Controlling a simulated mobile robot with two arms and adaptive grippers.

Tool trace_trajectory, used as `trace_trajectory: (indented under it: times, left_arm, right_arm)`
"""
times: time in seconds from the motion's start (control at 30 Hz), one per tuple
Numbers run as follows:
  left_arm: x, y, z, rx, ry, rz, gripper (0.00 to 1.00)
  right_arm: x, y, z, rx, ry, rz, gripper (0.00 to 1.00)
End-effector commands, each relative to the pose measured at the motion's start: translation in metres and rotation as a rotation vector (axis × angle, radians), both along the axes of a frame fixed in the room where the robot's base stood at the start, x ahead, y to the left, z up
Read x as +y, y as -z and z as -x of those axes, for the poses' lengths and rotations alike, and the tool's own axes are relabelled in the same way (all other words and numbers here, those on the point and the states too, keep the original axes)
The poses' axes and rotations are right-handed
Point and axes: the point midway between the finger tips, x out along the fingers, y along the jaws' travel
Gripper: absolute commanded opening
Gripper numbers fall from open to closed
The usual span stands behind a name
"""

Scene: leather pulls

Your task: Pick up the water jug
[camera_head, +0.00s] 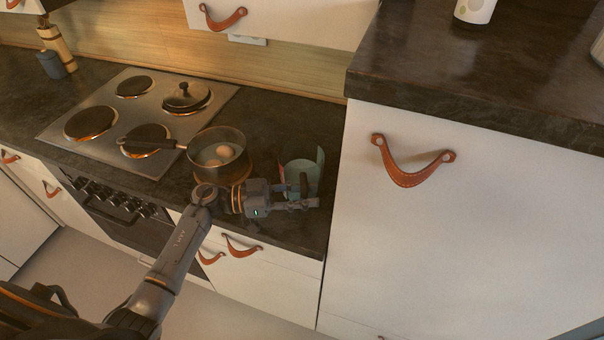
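A pale green, see-through jug (299,166) stands on the dark counter to the right of the stove, near the tall cabinet's side. My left gripper (306,199) is at the near side of the jug, low against it in the picture, and hides its lower front. A dark upright piece shows between them; I cannot tell whether it is a finger or the jug's handle. I cannot tell whether the fingers touch the jug or how far apart they are. My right gripper is not in view.
A pot with eggs (217,153) sits close to my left wrist, its long handle pointing left. A lidded pan (186,97) is at the stove's (108,103) back right. The tall white cabinet (440,240) bounds the counter on the right.

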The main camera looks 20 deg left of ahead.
Motion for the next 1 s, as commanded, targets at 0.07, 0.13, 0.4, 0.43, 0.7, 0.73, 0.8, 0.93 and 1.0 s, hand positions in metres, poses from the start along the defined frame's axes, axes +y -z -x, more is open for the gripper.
trace_trajectory:
  times: [0.07, 0.13, 0.4, 0.43, 0.7, 0.73, 0.8, 0.93, 1.0]
  left_arm:
    - [0.001, 0.000, 0.000, 0.000, 0.000, 0.000, 0.28]
    - [0.001, 0.000, 0.000, 0.000, -0.001, 0.000, 0.18]
    - [0.001, 0.000, 0.000, 0.000, -0.001, 0.000, 0.00]
    - [0.001, 0.000, 0.000, 0.000, -0.001, 0.000, 0.00]
    - [0.001, -0.002, -0.001, -0.005, -0.001, 0.002, 0.00]
    - [0.001, -0.003, -0.001, -0.005, -0.001, 0.002, 0.00]
    - [0.001, -0.004, -0.001, -0.006, -0.001, 0.001, 0.00]
    - [0.001, -0.008, -0.001, -0.006, -0.001, 0.001, 0.00]
    - [0.001, -0.012, -0.001, -0.008, 0.000, 0.000, 0.00]
  right_arm:
    - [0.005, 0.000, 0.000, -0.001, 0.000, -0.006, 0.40]
    - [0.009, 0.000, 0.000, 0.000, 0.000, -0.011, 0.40]
    - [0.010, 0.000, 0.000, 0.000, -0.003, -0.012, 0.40]
    - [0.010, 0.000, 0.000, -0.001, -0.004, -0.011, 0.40]
    - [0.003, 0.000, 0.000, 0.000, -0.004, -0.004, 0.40]
    - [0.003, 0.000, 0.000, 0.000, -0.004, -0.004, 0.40]
    - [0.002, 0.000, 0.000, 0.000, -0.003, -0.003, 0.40]
    - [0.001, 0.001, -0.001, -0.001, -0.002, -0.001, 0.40]
    - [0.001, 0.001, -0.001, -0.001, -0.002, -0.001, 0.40]
